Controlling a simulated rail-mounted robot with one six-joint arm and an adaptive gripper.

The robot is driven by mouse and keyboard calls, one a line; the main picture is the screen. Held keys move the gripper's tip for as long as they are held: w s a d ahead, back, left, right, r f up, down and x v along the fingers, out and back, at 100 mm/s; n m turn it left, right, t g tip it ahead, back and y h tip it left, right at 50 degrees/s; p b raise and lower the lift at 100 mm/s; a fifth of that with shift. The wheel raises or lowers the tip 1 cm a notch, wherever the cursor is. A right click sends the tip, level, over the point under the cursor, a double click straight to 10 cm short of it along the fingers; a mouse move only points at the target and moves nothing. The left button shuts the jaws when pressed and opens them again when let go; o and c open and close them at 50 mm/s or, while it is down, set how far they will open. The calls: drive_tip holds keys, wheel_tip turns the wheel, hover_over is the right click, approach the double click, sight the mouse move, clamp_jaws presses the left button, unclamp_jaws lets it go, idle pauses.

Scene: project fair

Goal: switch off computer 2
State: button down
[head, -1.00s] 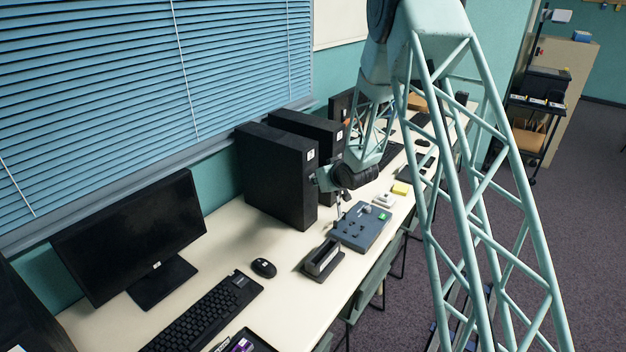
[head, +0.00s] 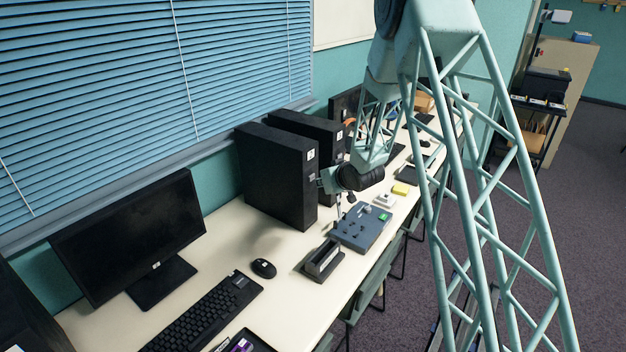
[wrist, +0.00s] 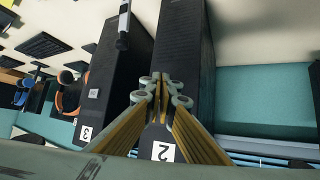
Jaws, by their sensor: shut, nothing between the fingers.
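Computer 2 is a black tower; it shows in the wrist view (wrist: 178,70), with a white label "2" on its front near the bottom of the picture. In the head view I take it to be the nearer tower (head: 275,178). My gripper (wrist: 161,82) is shut and empty, its fingertips in front of the tower in the wrist view. I cannot tell whether they touch it. In the head view my wrist is close to the right side of this tower, and the fingertips are hard to make out. No power button is clear.
Computer 3 (wrist: 110,80) stands beside computer 2 with a narrow gap. A grey-blue panel box (head: 361,227) and a dark holder (head: 321,262) lie on the table in front. A monitor (head: 135,235), mouse (head: 263,268) and keyboard (head: 205,315) are at the left.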

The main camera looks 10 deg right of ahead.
drive_tip(key=shift+s+d, duration=0.1)
drive_tip(key=shift+s+d+b, duration=0.6)
drive_tip(key=shift+s+d, duration=1.4)
drive_tip(key=shift+d, duration=0.05)
drive_tip(key=shift+r, duration=0.1)
drive_tip(key=s+d+r+m+g+h, duration=0.1)
drive_tip(key=s+d+r+h, duration=0.1)
drive_tip(key=s+r, duration=1.05)
drive_tip(key=s+d+r+m+g+h, duration=0.1)
drive_tip(key=s+r+g+h, duration=0.1)
drive_tip(key=s+r, duration=1.05)
drive_tip(key=s+a+r+g, duration=0.1)
drive_tip(key=s+a+r, duration=0.1)
drive_tip(key=s, duration=1.9)
drive_tip(key=s+a+r+m+g+y, duration=0.1)
drive_tip(key=s+r, duration=0.4)
drive_tip(key=s, duration=1.6)
drive_tip(key=shift+s+a+g, duration=0.35)
drive_tip(key=shift+a+g, duration=0.35)
drive_tip(key=shift+a, duration=0.3)
